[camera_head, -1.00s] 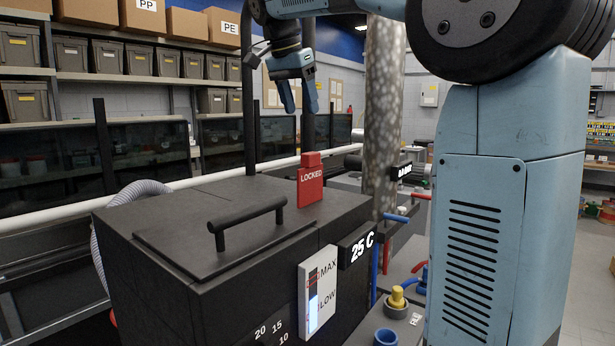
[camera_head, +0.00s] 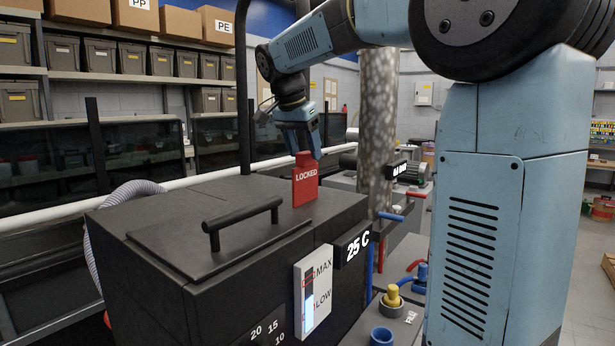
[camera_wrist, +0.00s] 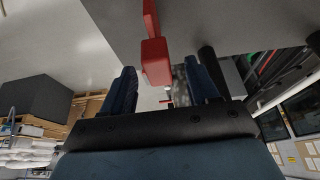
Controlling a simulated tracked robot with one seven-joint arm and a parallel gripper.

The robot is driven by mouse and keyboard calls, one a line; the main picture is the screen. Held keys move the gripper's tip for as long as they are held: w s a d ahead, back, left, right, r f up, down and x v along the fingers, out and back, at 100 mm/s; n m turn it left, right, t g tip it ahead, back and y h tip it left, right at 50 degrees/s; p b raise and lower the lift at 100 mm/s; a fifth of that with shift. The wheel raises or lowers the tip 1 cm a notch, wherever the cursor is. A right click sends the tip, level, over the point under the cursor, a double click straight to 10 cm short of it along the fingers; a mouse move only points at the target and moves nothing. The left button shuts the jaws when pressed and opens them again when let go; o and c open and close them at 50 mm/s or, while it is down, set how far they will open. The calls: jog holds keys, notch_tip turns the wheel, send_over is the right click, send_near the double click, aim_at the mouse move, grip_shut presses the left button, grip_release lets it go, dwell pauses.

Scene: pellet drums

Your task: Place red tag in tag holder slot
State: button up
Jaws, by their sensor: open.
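The red tag (camera_head: 305,182), marked LOCKED, stands upright on the top of the black box (camera_head: 345,205), near its back right edge. My gripper (camera_head: 303,156) is open and points down at the tag's narrower top. In the wrist view the red tag (camera_wrist: 155,62) shows between the two blue fingers of my gripper (camera_wrist: 162,80), with gaps on both sides. I cannot tell how far down the fingers reach along it. I cannot make out the tag holder slot in either view.
The black box has a lid handle (camera_head: 243,222) left of the tag and a MAX/LOW gauge (camera_head: 313,290) on its front. A mottled column (camera_head: 378,130) rises behind on the right. A white pipe (camera_head: 215,174) runs behind the box.

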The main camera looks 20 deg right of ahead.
jog(key=shift+x, duration=1.05)
grip_shut()
